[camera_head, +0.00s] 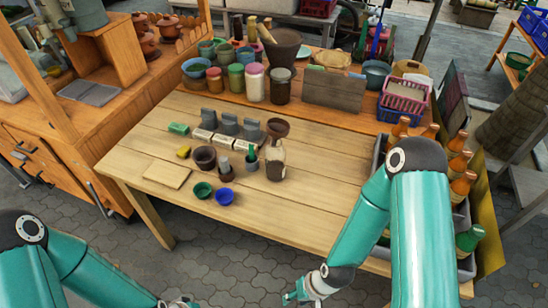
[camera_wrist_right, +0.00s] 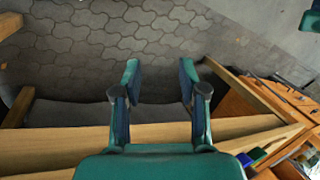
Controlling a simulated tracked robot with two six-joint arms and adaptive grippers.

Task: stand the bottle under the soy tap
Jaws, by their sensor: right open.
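A clear glass bottle (camera_head: 275,158) with dark contents low in it stands upright on the wooden table (camera_head: 325,175). A small brown bowl-like piece (camera_head: 278,128) shows at its top; I cannot tell whether it sits on the neck. Several orange-capped bottles (camera_head: 459,164) stand in a grey crate at the right. I cannot make out a soy tap with certainty. My right gripper (camera_head: 304,291) is low in front of the table, far from the glass bottle; the right wrist view shows it open and empty (camera_wrist_right: 160,82). My left gripper (camera_head: 178,303) is mostly cut off at the bottom edge.
Small bowls, grey blocks and a board (camera_head: 167,174) lie on the table's left half. Jars (camera_head: 254,82), a mortar (camera_head: 283,47) and a pink basket (camera_head: 404,96) stand at the back. The table's front middle is clear. A wooden cabinet (camera_head: 60,135) stands left.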

